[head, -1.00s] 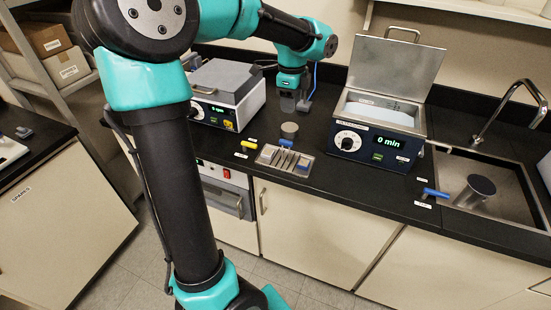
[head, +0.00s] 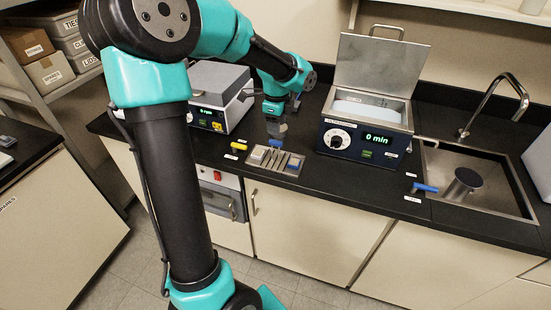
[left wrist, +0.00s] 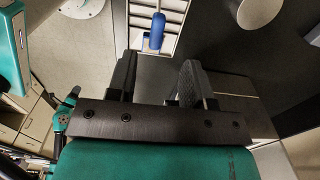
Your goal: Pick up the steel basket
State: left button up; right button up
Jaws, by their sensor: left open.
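I cannot pick out a steel basket for certain. A grey slotted tray (head: 259,153) lies on the black counter, with upright pieces and a blue-handled tool (head: 294,163) in it. In the left wrist view the blue handle (left wrist: 157,31) shows just beyond the fingers. The grey cylinder behind the tray is largely hidden by the gripper. My right gripper is not in view.
A blue bath (head: 363,143) reading "0 min" stands right of the tray, its lid (head: 382,62) open. A white device (head: 219,92) stands left. A sink (head: 500,195) with a tilted grey cylinder (head: 467,182) and a tap (head: 497,90) is at right. A blue-handled valve (head: 425,188) sits on the counter beside it.

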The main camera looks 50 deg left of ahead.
aim_at(276, 141)
pick_arm(q)
jog(key=shift+f, duration=1.85)
jog(key=shift+f, duration=0.1)
jog(key=shift+s+f, duration=0.15)
jog(key=shift+f, duration=1.1)
jog(key=shift+s+f, duration=0.1)
jog(key=shift+f, duration=1.15)
jog(key=shift+c, duration=0.4)
grip_shut()
